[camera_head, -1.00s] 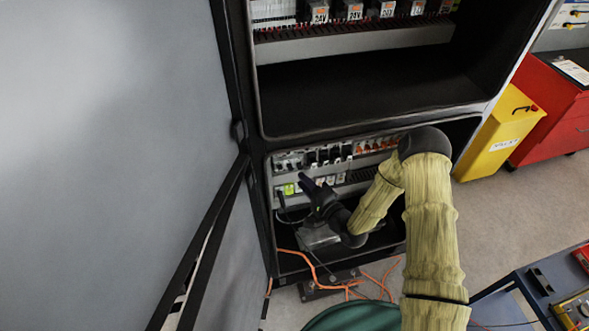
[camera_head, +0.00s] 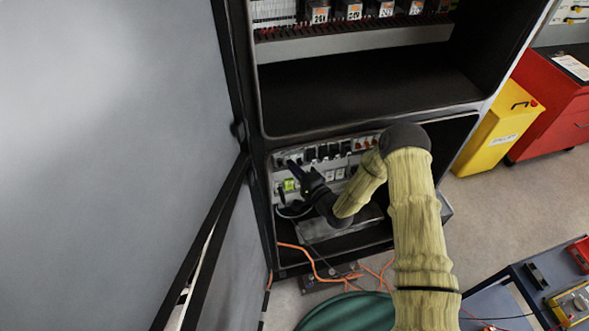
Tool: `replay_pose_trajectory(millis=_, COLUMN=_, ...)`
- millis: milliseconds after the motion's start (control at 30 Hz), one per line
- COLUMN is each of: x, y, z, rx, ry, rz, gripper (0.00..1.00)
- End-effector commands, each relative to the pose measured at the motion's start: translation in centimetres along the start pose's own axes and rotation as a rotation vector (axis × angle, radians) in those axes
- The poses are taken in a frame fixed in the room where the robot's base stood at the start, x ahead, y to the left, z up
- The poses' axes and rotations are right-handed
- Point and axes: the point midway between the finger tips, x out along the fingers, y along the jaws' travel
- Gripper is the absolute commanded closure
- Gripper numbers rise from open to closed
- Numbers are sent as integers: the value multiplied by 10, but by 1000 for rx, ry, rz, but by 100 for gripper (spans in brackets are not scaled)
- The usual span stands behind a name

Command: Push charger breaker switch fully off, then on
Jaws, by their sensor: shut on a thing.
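A row of breakers (camera_head: 322,152) runs across the top of the cabinet's lower compartment, with dark switches and, toward the right, orange-red ones. My gripper (camera_head: 291,164) reaches in from the right with its dark fingers pointing up and left. Its fingertips are at the left end of the row and are shut on a breaker switch there. The fingers and the small size hide that switch, so I cannot tell its position or read its label.
A green-lit part (camera_head: 289,185) sits just below my fingers. The open grey cabinet door (camera_head: 110,150) stands close on the left. The compartment's frame edges surround my arm. Orange cables (camera_head: 318,262) lie at the cabinet's foot. A yellow bin (camera_head: 500,130) stands to the right.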

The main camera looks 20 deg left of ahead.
Motion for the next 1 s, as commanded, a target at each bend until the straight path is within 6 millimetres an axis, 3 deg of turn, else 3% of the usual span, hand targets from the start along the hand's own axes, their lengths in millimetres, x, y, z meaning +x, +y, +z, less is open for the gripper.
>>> replay_pose_trajectory(millis=1000, x=2, y=20, z=-1, rx=-106, ry=0, rz=-259, gripper=100)
